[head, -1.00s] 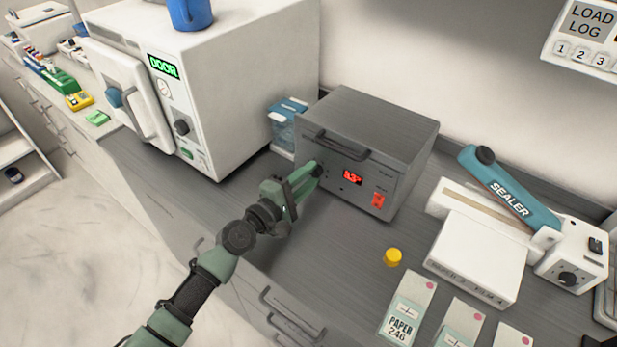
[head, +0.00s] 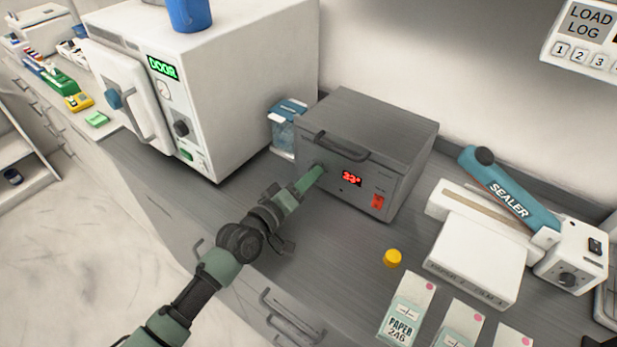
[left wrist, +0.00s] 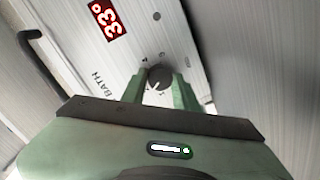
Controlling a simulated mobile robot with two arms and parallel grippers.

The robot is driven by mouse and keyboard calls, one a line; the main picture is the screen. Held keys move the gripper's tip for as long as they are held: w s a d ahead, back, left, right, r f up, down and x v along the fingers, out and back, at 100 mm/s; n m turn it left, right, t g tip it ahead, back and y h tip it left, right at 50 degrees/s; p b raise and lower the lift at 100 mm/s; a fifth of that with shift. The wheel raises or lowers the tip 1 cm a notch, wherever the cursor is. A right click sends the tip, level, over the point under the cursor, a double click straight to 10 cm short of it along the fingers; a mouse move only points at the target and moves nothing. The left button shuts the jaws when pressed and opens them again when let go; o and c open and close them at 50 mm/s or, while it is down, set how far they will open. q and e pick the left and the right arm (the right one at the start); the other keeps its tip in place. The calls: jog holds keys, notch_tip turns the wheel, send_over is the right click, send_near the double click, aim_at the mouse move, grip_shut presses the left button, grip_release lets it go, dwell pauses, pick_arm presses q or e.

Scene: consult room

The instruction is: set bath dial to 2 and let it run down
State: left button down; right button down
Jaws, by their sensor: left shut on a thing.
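The bath (head: 345,122) is a grey metal box with a front handle, on the counter in the head view. Its red display (head: 352,179) is lit; in the left wrist view the display (left wrist: 108,18) reads 33°. The dark round bath dial (left wrist: 159,74) shows in the left wrist view with a pale pointer line; the small marks around it are too small to read surely. My left gripper (head: 316,175) reaches the bath's front at the dial, and its green fingers (left wrist: 163,88) are shut on it from both sides. My right gripper is not in view.
A red switch (head: 377,201) is right of the display. A white steriliser (head: 235,85) stands left, with a blue-lidded container (head: 284,130) between. A yellow cap (head: 392,258), paper pouches (head: 407,305) and a sealer (head: 510,190) lie right. The counter before the bath is otherwise clear.

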pick_arm(q)
jog(key=shift+f+m, duration=0.1)
jog(key=shift+m, duration=0.5)
jog(key=c, duration=1.1)
grip_release()
jog(key=b+v, duration=0.1)
jog(key=v, duration=0.6)
jog(key=shift+s+a, duration=0.25)
jog(key=shift+s, duration=0.1)
